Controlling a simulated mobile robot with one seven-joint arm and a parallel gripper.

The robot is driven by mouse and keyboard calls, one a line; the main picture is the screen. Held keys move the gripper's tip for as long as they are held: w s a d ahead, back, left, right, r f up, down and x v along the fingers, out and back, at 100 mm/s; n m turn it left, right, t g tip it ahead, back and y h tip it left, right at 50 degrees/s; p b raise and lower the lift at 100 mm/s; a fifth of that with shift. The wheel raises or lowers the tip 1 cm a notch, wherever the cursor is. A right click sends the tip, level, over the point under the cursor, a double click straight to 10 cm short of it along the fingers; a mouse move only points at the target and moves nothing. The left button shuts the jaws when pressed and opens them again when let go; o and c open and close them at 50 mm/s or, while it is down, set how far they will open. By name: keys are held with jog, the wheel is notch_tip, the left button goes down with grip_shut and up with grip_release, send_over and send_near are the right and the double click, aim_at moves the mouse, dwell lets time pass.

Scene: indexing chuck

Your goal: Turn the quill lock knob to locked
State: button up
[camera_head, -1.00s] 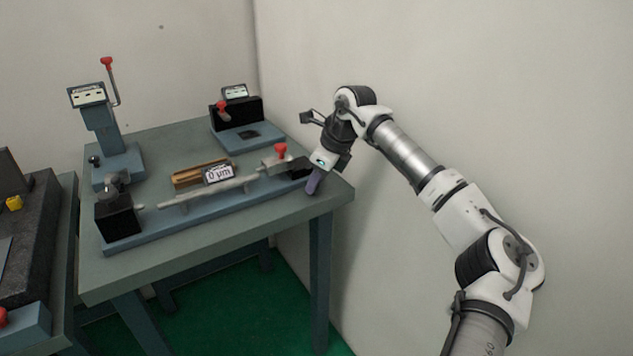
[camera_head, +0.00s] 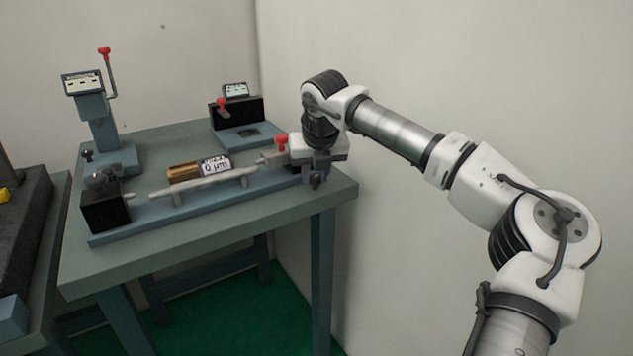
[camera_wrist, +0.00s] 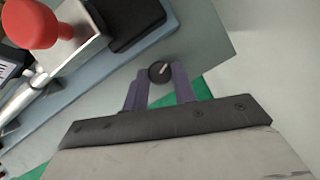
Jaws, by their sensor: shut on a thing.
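A small round black knob with a white pointer line (camera_wrist: 160,72), which I take to be the quill lock knob, shows in the wrist view. The line runs slantwise on its face. My gripper (camera_wrist: 160,76) has its two purple fingers on either side of the knob, shut on it. In the head view my gripper (camera_head: 316,164) is at the right end of the long blue fixture (camera_head: 215,205), near the table's right edge. There the hand mostly hides the knob and the fixture's end. No lock markings can be read.
A red-topped post (camera_head: 281,141) stands close left of my gripper; its red ball (camera_wrist: 32,22) fills the wrist view's top left. A bar (camera_head: 215,184) and a small display (camera_head: 215,164) lie farther left. A black-backed blue stand (camera_head: 238,117) is behind. The wall is close at right.

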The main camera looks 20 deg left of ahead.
jog(key=m+h+b, duration=0.1)
jog(key=m, duration=0.1)
jog(key=m+b, duration=0.1)
jog(key=m, duration=0.1)
jog(key=shift+a+m+h, duration=0.2)
jog(key=shift+m+h, duration=0.2)
jog(key=shift+b, duration=0.3)
jog(key=o, duration=1)
jog(key=p+v, duration=0.1)
jog(key=v, duration=1.3)
jog(key=shift+s+f, duration=0.15)
jog(key=shift+s, duration=0.15)
jog(key=shift+a, duration=0.1)
